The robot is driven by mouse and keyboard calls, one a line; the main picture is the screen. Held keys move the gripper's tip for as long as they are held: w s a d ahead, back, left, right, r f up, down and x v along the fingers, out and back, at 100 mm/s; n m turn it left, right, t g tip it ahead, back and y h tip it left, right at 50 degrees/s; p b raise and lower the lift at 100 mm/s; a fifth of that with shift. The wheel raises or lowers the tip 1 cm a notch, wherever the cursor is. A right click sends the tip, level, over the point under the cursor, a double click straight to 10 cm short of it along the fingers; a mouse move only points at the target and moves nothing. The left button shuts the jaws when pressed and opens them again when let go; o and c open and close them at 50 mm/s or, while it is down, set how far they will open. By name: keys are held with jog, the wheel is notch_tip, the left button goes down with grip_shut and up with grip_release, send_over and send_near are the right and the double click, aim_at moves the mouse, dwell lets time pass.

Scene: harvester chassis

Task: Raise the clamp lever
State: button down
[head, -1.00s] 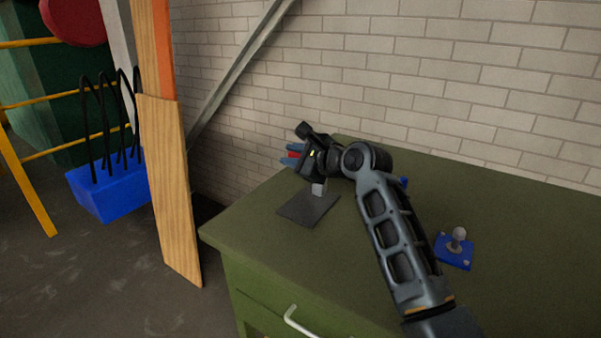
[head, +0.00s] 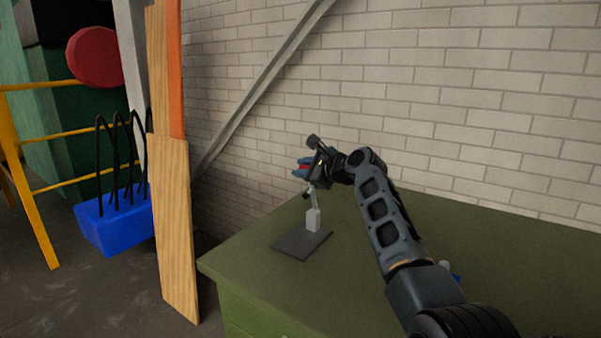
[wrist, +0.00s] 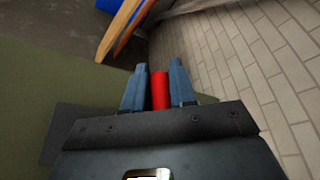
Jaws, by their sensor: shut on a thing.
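The clamp stands on the green cabinet top, with a dark flat base plate (head: 301,243) and a light grey block (head: 313,221) on it. A thin metal arm rises from the block toward my gripper, with a small dark tip beside it. My gripper (head: 304,168) is above the plate, its blue-grey fingers pointing left. In the wrist view my gripper (wrist: 158,88) has the red lever handle (wrist: 160,90) between its two fingers, shut on it. The lever's lower part is mostly hidden behind my gripper.
The green cabinet top (head: 480,270) is mostly clear to the right. A blue item (head: 456,278) is partly hidden behind my arm. A brick wall (head: 450,120) stands behind. Wooden boards (head: 172,220) and a blue box (head: 115,222) are left of the cabinet.

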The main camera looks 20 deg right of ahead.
jog(key=shift+w+d, duration=0.1)
jog(key=shift+d, duration=0.1)
jog(key=c, duration=1)
grip_release()
jog(key=shift+v, duration=3.9)
